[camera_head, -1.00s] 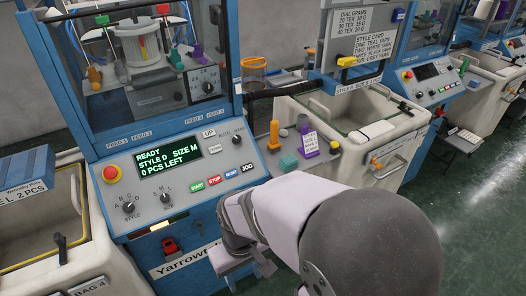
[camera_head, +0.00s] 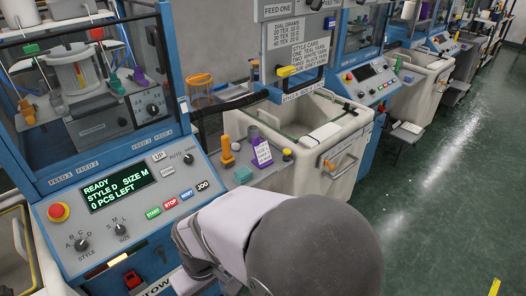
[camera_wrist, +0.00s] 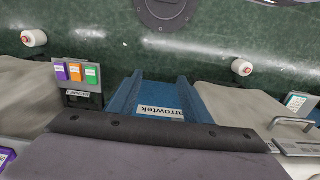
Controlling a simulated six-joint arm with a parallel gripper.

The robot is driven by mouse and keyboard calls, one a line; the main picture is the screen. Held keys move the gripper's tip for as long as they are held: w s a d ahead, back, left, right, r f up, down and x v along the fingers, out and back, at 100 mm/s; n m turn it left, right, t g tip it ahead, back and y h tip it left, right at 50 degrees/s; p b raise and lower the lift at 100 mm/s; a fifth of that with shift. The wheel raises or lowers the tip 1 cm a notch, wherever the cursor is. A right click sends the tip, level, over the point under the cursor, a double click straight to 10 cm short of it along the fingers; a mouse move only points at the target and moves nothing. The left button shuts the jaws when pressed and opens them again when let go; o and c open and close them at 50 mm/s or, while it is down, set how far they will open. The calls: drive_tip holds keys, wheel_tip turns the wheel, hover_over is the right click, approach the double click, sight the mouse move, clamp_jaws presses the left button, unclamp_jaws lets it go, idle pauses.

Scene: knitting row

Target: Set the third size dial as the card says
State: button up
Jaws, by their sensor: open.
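The nearest machine's size dial (camera_head: 121,230) is a small dark knob with S, M and L marks, right of the style dial (camera_head: 82,244). Its display (camera_head: 118,192) reads READY, STYLE D, SIZE M, 0 PCS LEFT. Further right, a second machine's panel (camera_head: 368,82) and a third one's (camera_head: 440,42) are too small to read dials on. The style card (camera_head: 309,58) hangs above the pale bin; its small lines are only partly readable. My gripper (camera_head: 196,284) is at the bottom edge, low in front of the nearest panel, mostly cut off and clear of the dials.
A red emergency button (camera_head: 58,212) and coloured buttons sit on the near panel. An orange peg (camera_head: 227,150) and a purple cylinder stand on the side shelf. The green floor (camera_head: 440,190) at right is open. The wrist view shows a blue Yarrowtek-labelled part (camera_wrist: 165,110).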

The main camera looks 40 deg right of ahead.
drive_tip(key=shift+c, duration=0.4)
drive_tip(key=n+t+b, duration=0.3)
drive_tip(key=t+b, duration=0.2)
drive_tip(key=b, duration=0.1)
approach(120, 229)
drive_tip(key=f, duration=0.1)
drive_tip(key=shift+w+p+x, duration=0.15)
drive_tip(key=shift+p+x, duration=0.15)
drive_tip(key=shift+x, duration=1.6)
drive_tip(key=shift+w+p+x, duration=0.1)
drive_tip(key=shift+p+x, duration=0.2)
drive_tip(key=shift+x, duration=1.6)
drive_tip(key=shift+r, duration=0.1)
drive_tip(key=shift+m, duration=0.3)
clamp_jaws()
